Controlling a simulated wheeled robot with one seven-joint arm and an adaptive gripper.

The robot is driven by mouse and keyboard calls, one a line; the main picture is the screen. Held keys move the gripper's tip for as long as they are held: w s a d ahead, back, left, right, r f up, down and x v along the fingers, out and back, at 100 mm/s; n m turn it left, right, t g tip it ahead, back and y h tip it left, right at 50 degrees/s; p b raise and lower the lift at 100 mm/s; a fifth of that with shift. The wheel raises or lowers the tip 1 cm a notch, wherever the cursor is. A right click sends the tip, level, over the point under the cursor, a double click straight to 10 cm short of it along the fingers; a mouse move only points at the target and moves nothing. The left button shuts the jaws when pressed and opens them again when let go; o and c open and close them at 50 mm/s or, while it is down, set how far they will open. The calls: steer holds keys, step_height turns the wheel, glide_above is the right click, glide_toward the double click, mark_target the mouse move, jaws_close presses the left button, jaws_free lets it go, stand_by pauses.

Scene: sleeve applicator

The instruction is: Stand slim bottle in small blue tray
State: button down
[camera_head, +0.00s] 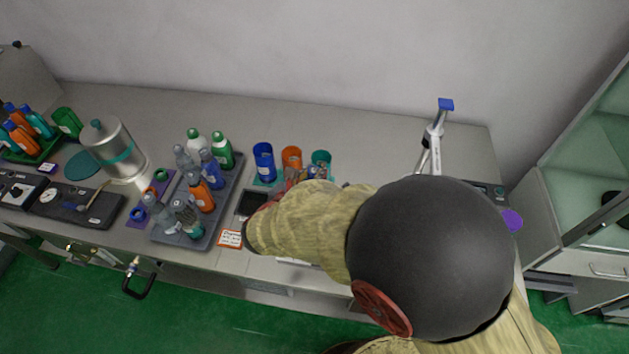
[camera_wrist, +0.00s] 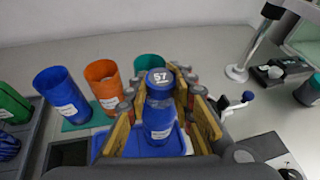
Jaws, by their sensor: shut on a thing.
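The slim bottle (camera_wrist: 158,117) is blue, with a pale label and a cap marked 57. In the wrist view it stands about upright between the tan pads of my gripper (camera_wrist: 162,105), which is shut on it. A small blue tray (camera_wrist: 100,141) shows below and around the bottle, partly covered by the fingers. The bottle appears over the tray; its base is hidden, so I cannot tell whether it touches the floor of the tray. In the head view my arm hides the tray and most of my gripper (camera_head: 306,174).
Blue (camera_head: 263,161), orange (camera_head: 291,157) and teal (camera_head: 321,158) cups stand just behind my gripper. A grey tray (camera_head: 226,197) with several bottles is to the left. A stand with a blue top (camera_head: 445,104) is to the right. The bench back is clear.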

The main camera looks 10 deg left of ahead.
steer(key=shift+f+b, duration=0.4)
steer(key=shift+f, duration=1.05)
steer(key=c, duration=1.5)
jaws_free()
steer(key=shift+s, duration=0.1)
steer(key=shift+c, duration=0.2)
steer(key=p+v, duration=0.3)
steer(key=v, duration=0.9)
steer(key=shift+r+p, duration=0.25)
steer(key=shift+p, duration=0.05)
